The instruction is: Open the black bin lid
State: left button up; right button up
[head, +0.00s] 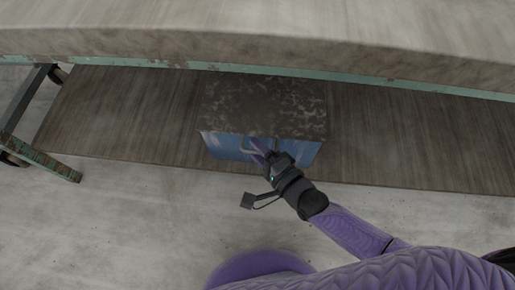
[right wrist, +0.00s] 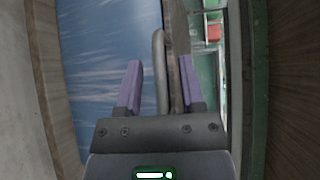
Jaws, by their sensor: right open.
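The bin is a blue box (head: 223,147) with a worn, dark black-brown lid (head: 262,105) lying flat and shut on top. A grey handle (head: 244,144) sits at the front, near the lid's edge. In the right wrist view the blue front (right wrist: 100,60) is at the left, and the handle (right wrist: 160,70) stands between my purple fingers. My right gripper (head: 257,151) is at the bin's front, open; its fingers (right wrist: 161,88) are on either side of the handle and lid edge, with gaps visible. My left gripper is not in view.
The bin stands on a low wooden shelf (head: 420,145) beneath a wooden tabletop (head: 250,45) with a worn green edge. A green metal leg (head: 45,160) stands at the left. The shelf is bare on both sides of the bin. Pale floor (head: 120,220) is clear in front.

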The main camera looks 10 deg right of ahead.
grip_shut()
dwell(1.0)
dwell(0.4)
